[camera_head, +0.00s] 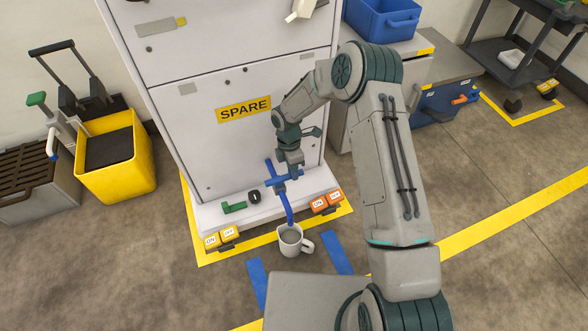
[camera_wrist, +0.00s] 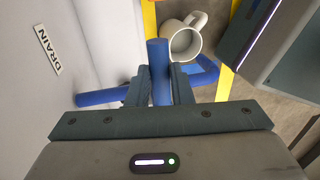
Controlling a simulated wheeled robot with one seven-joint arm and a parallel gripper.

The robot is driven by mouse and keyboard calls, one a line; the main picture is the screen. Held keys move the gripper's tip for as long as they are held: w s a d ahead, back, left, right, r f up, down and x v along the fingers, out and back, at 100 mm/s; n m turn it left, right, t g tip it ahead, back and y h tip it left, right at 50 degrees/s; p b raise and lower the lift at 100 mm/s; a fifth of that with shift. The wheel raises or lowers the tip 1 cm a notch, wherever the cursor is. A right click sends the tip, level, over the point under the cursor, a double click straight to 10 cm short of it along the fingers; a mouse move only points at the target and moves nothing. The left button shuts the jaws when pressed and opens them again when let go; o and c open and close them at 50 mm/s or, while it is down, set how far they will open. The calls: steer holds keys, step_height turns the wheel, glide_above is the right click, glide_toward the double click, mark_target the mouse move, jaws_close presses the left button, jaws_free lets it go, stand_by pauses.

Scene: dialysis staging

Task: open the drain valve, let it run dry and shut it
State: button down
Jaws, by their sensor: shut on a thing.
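The drain valve is a blue pipe (camera_wrist: 100,97) coming out of the white cabinet, with a blue bar handle (camera_wrist: 158,58). A "DRAIN" label (camera_wrist: 48,50) is on the cabinet face beside it. My gripper (camera_wrist: 160,86) is shut on the handle, with one finger on each side of it. In the head view my gripper (camera_head: 291,172) partly hides the valve. The blue spout (camera_head: 290,210) curves down to a white mug (camera_head: 291,249) on the floor, which also shows in the wrist view (camera_wrist: 184,42). I cannot tell whether liquid is running.
The cabinet (camera_head: 215,150) bears a "SPARE" sign (camera_head: 244,109). ON/OFF blocks (camera_head: 220,238) and (camera_head: 326,202) sit at both ends of its base, with a green piece (camera_head: 234,207) between. A yellow bin (camera_head: 112,160) stands left. Blue floor strips (camera_head: 337,252) lie near the mug.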

steer(key=c, duration=1.3)
jaws_free()
step_height(320, 180, up, 14)
steer(key=w+a+p, duration=0.1)
steer(key=w+p, duration=0.1)
steer(key=p, duration=0.2)
steer(key=shift+w+f, duration=0.2)
steer(key=shift+w, duration=0.05)
steer(key=shift+a, duration=0.1)
